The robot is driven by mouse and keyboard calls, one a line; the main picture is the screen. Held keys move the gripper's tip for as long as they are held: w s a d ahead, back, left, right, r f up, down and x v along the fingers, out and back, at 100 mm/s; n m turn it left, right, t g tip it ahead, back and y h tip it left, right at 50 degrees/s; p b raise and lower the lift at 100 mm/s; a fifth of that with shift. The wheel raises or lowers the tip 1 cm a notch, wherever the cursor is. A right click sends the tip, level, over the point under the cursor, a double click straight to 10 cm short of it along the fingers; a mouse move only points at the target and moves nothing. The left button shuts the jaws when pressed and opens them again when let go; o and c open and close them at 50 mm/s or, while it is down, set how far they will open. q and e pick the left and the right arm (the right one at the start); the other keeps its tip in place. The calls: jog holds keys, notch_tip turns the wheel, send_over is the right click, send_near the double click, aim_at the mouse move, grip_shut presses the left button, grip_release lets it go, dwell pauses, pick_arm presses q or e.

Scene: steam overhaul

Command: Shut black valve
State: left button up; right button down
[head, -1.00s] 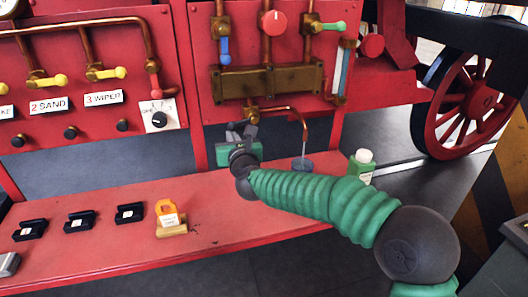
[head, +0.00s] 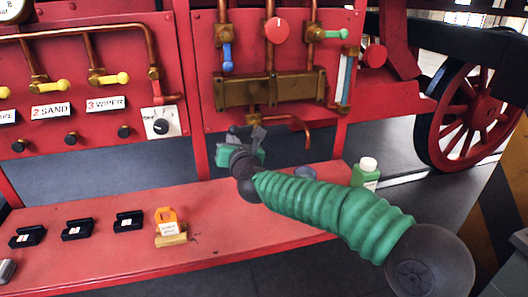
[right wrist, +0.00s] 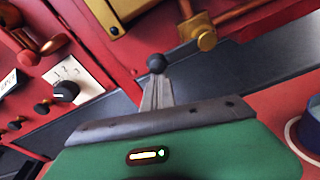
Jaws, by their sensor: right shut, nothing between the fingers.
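The black valve is a brass body (right wrist: 206,40) on a copper pipe, with a lever ending in a black ball (right wrist: 157,63) in the right wrist view. In the head view it sits below the brass block, and my gripper partly hides it. My right gripper (right wrist: 157,98) is shut and empty, its fingertips just short of the black ball in the picture; I cannot tell if they touch. It also shows in the head view (head: 248,137). No stream shows now at the copper spout (head: 307,145). My left gripper is out of view.
The brass block (head: 265,88) and a red knob (head: 276,30) are above. A blue-grey cup (head: 305,173) and a green bottle (head: 366,174) stand right of my gripper. The red bench (head: 110,255) holds an orange-handled item (head: 167,222) and several black blocks. A dial (head: 160,125) is left.

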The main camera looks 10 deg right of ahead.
notch_tip(320, 180, down, 5)
jog(key=w+b, duration=0.1)
jog(key=b, duration=0.3)
jog(key=s+r, duration=0.2)
jog(key=s, duration=0.8)
jog(key=shift+r, duration=0.2)
jog(key=shift+a, duration=0.2)
